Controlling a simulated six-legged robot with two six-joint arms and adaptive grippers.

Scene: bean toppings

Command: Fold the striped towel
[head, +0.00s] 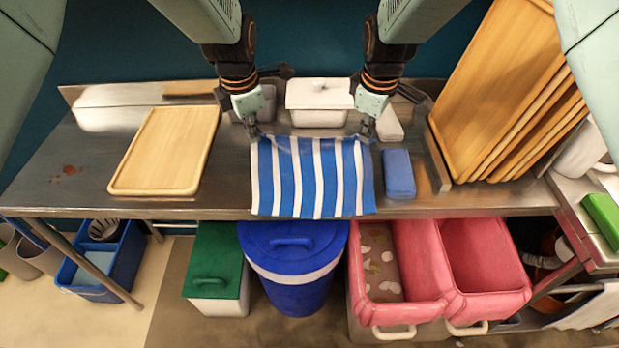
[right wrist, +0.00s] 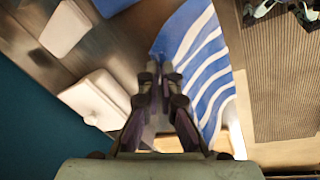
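The blue-and-white striped towel (head: 312,178) is spread near the front of the steel table, its near edge at the table's front edge. Its far edge is slightly wavy. My left gripper (head: 252,131) is at the towel's far left corner and looks shut on it. My right gripper (head: 367,131) is at the far right corner. In the right wrist view, the fingers of my right gripper (right wrist: 160,68) are close together on the corner of the towel (right wrist: 200,60). The fingertips are small in the head view.
A wooden tray (head: 167,150) lies left of the towel. A white lidded box (head: 319,95) stands behind it. A blue block (head: 398,172) lies close on the right. Wooden boards (head: 497,85) stand at the right. Bins, including a blue one (head: 292,255), stand below the table.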

